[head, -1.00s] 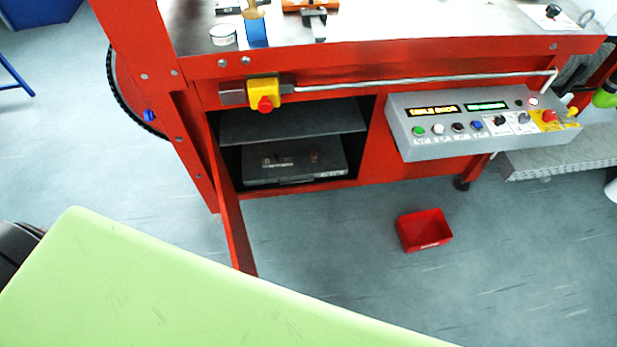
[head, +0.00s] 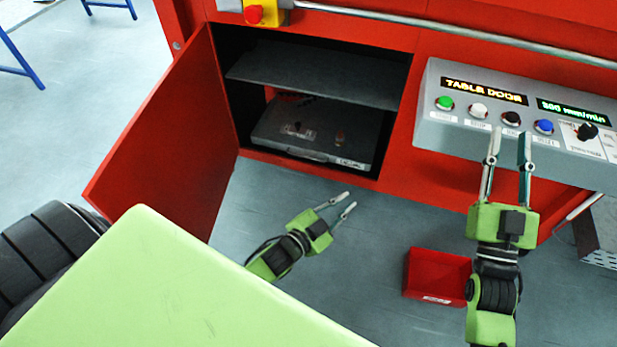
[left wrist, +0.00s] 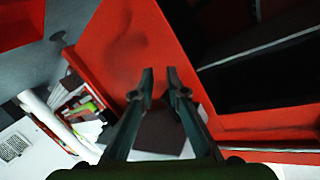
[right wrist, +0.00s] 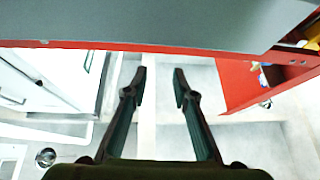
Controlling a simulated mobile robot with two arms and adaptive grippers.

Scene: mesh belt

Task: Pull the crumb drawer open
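I cannot make out which part is the crumb drawer. A flat dark grey case (head: 318,128) with a front handle and a small label lies on the floor of the open red cabinet, under a grey shelf (head: 315,75). My left gripper (head: 350,199) is open and empty, low in front of the cabinet and apart from it. It also shows open in the left wrist view (left wrist: 160,72). My right gripper (head: 510,133) is open and empty; in the head view its fingertips overlap the control panel's lower edge. It shows open in the right wrist view (right wrist: 160,70) too.
The red cabinet door (head: 170,140) stands swung open at the left. The grey control panel (head: 520,110) with buttons juts out at the right. A red bin (head: 436,274) sits on the floor beside my right arm. A long metal rail (head: 450,35) runs above the cabinet.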

